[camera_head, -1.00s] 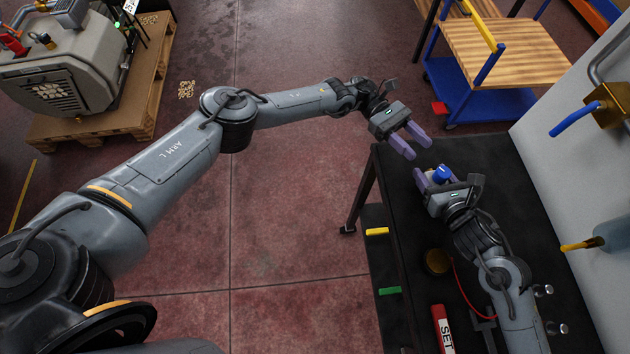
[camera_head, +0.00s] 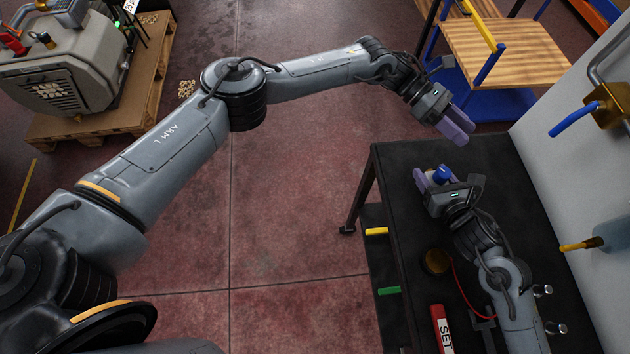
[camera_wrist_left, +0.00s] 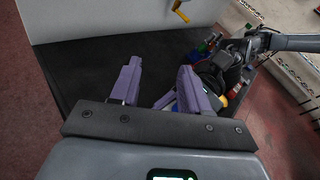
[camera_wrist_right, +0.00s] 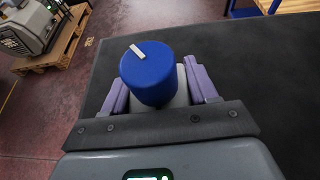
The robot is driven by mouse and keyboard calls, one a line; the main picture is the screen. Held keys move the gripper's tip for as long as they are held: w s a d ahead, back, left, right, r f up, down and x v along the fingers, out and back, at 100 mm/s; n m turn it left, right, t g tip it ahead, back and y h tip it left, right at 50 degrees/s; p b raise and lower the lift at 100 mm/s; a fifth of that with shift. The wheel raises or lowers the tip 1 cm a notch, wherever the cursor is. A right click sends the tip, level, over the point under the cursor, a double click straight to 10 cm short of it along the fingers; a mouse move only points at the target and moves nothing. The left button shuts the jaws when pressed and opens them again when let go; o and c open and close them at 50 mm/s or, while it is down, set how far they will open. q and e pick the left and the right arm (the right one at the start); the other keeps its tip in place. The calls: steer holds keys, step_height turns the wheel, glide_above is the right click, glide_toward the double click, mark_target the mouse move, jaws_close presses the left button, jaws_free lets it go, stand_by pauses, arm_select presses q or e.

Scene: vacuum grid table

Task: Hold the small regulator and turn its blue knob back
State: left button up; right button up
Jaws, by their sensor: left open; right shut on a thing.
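The small regulator's blue knob (camera_head: 441,174) shows above my right gripper (camera_head: 431,178) at the table's far end. In the right wrist view the blue knob (camera_wrist_right: 148,72) has a white mark on top, and the grey regulator body (camera_wrist_right: 178,100) sits between the purple fingers of my right gripper, shut on it. My left gripper (camera_head: 463,128) is open and empty, above the table's far edge, up and to the right of the knob. In the left wrist view its fingers (camera_wrist_left: 160,88) stand apart, and a small blue patch shows just beyond the right finger.
A wall panel on the right carries a blue lever (camera_head: 574,119) and a yellow lever (camera_head: 580,245). A blue cart (camera_head: 500,55) stands beyond.

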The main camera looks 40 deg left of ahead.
arm_select(q)
steer(key=s+r+m+y, duration=0.1)
steer(key=s+r+y, duration=0.3)
steer(key=s+y, duration=0.65)
steer(key=s+d+f+g+h, duration=0.1)
steer(key=s+d+g+h, duration=0.1)
steer(key=s+d, duration=0.45)
steer(key=s+d+f+g+h, duration=0.2)
steer(key=s+d, duration=0.2)
steer(key=s, duration=0.6)
steer(key=s+d+r+n+t+h, duration=0.2)
steer(key=d+r+n+t+h, duration=0.1)
steer(key=d+r+n+h, duration=0.3)
steer(key=w+a+n+t, duration=0.2)
steer(key=w+n+t, duration=0.5)
steer(key=n, duration=0.6)
steer(key=w+a+f+n+t+y, duration=0.2)
steer(key=a+f+n+t+y, duration=0.4)
steer(key=a+n, duration=0.55)
steer(key=s+a+f+n+g+y, duration=0.3)
steer(key=s+a+f+n+y, duration=0.1)
steer(key=s+a+f+n, duration=0.3)
steer(key=s+a+f+n+g+y, duration=0.3)
steer(key=s+a+f+n, duration=0.3)
steer(key=a+f+n, duration=0.4)
steer(key=shift+s+a+f+y, duration=0.4)
steer(key=shift+a+y, duration=0.25)
steer(key=shift+a, duration=0.25)
